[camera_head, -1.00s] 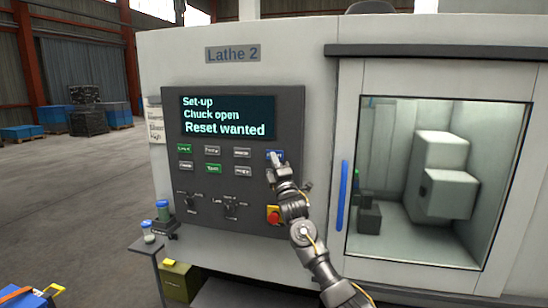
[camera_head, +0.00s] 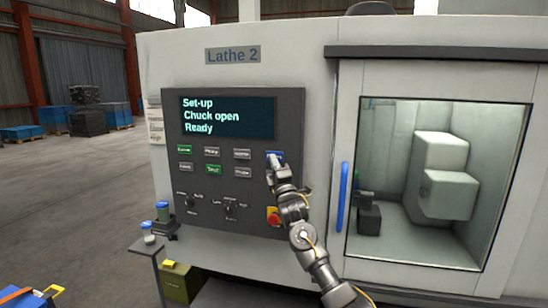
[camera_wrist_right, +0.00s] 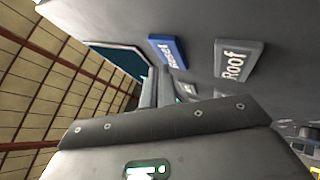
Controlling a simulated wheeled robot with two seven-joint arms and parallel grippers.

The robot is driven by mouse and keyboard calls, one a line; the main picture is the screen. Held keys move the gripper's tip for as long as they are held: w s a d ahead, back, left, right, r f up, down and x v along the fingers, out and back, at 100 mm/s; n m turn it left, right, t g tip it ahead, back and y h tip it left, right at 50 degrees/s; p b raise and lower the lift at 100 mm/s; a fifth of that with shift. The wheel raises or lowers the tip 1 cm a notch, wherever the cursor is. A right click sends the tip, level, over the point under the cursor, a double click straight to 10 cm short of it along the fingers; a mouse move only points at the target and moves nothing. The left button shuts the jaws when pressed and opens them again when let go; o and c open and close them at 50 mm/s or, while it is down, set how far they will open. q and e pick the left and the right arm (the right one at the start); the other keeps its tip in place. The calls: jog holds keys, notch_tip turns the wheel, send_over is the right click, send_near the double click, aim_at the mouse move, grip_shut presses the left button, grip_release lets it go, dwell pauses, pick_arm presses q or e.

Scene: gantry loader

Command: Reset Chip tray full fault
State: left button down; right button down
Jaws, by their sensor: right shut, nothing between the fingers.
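The Lathe 2 control panel (camera_head: 290,120) is dark grey, and its screen (camera_head: 228,118) reads "Set-up", "Chuck open", "Ready". A blue button (camera_head: 275,154) sits at the panel's upper right of the button rows. In the right wrist view the blue button (camera_wrist_right: 167,51) is labelled "Reset". My right gripper (camera_head: 275,164) is shut and empty, with its tips at or just below the blue button. I cannot tell whether they touch it. In the right wrist view the gripper body (camera_wrist_right: 165,125) hides part of the panel. My left gripper is not in view.
A red and yellow emergency stop (camera_head: 273,216) is beside my right wrist. Knobs (camera_head: 230,209) and other buttons (camera_head: 213,169) are to the left. The lathe door has a blue handle (camera_head: 342,196). A small stand with blue-lidded jars (camera_head: 162,211) is at the left.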

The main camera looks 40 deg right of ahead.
jog(key=shift+s+a, duration=0.15)
jog(key=shift+a, duration=0.1)
jog(key=s+a+p, duration=0.1)
jog(key=a, duration=0.1)
jog(key=s+a, duration=0.1)
jog(key=a, duration=0.1)
jog(key=shift+s+p, duration=0.4)
dwell(0.9)
